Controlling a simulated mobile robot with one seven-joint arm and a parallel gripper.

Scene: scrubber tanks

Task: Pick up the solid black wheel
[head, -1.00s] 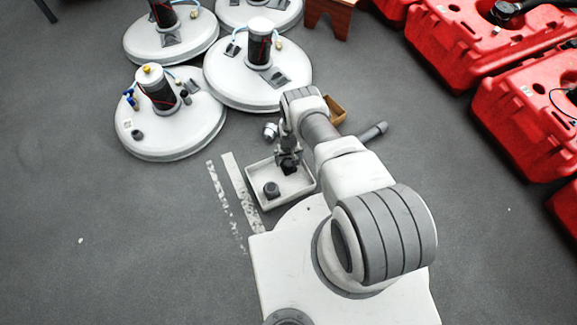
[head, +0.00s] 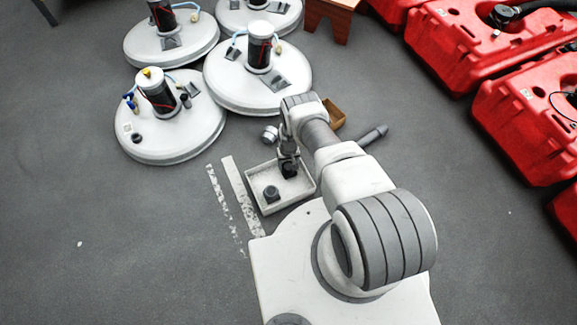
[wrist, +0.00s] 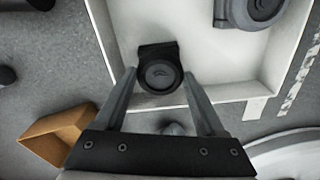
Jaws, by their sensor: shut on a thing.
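The solid black wheel (wrist: 160,74) sits on a dark bracket and is between my gripper's fingertips (wrist: 159,82) in the wrist view. My gripper is shut on it. In the head view the black wheel (head: 290,170) is a small dark shape at the rear right part of the pale tray (head: 262,176), below my gripper (head: 288,158). I cannot tell whether it touches the tray floor. A second, greyer wheel (wrist: 256,10) lies in the same tray, and it shows at the tray's front left in the head view (head: 271,192).
A brown open box (wrist: 50,135) and a dark cylinder (head: 373,135) lie beside the tray. A small metal part (head: 270,133) is behind it. Round white scrubber lids (head: 170,140) stand at the back left, red tanks (head: 520,120) at the right. The floor at left is free.

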